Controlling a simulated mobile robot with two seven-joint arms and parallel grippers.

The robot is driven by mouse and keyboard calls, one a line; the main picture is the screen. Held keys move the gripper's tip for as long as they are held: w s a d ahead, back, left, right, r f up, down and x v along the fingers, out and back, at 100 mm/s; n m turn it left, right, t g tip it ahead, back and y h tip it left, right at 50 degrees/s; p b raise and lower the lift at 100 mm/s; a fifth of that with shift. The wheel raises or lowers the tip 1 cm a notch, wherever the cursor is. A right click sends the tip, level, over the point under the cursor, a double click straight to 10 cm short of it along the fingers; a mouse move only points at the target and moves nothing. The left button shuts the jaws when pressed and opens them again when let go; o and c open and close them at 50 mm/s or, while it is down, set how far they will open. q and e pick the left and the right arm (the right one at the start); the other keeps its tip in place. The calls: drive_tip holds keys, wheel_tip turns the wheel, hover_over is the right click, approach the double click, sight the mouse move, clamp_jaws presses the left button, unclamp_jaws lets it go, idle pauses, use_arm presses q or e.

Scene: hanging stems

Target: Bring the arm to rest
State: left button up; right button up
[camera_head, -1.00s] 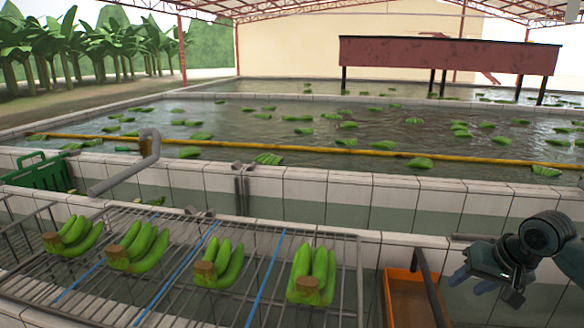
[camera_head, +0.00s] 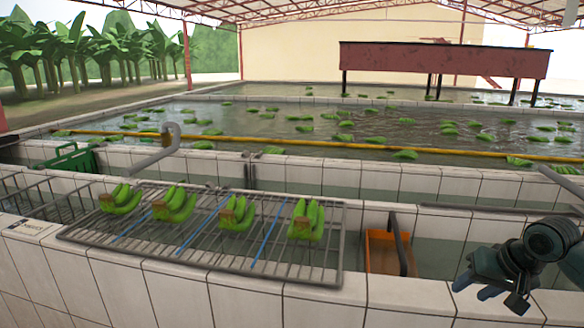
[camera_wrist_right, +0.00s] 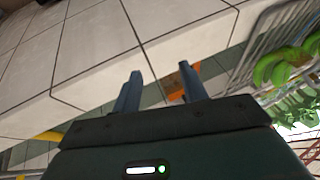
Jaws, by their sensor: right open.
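My right gripper (camera_head: 502,296) is at the lower right of the head view, beside the tiled tank wall. In the right wrist view its two blue-grey fingers (camera_wrist_right: 160,88) stand apart with nothing between them. Several green banana bunches (camera_head: 306,220) lie in a row on the metal rack (camera_head: 342,240), to the left of and well apart from the gripper. Part of a bunch also shows at the right edge of the wrist view (camera_wrist_right: 272,66). My left gripper is not in the head view.
An orange bin (camera_head: 380,252) with a dark bar (camera_head: 403,245) stands between the rack and my right gripper. A bent grey pipe (camera_head: 150,158) and a green crate (camera_head: 66,158) are at the left. Bananas float in the tank behind a yellow pipe (camera_head: 330,143).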

drive_tip(key=s+a+f+n+t+y, duration=0.1)
drive_tip(key=s+a+f+n+t, duration=0.15)
drive_tip(key=s+a+f, duration=0.6)
drive_tip(key=s+a+f+n+t+y, duration=0.1)
drive_tip(key=s+a+f+n+y, duration=0.15)
drive_tip(key=a+f, duration=0.95)
drive_tip(key=s+a+f+n+t+h, duration=0.1)
drive_tip(key=s+a+f+t+h, duration=0.1)
drive_tip(key=s, duration=0.9)
drive_tip(key=shift+a+f, duration=0.25)
drive_tip(key=shift+f, duration=0.05)
drive_tip(key=shift+s, duration=0.1)
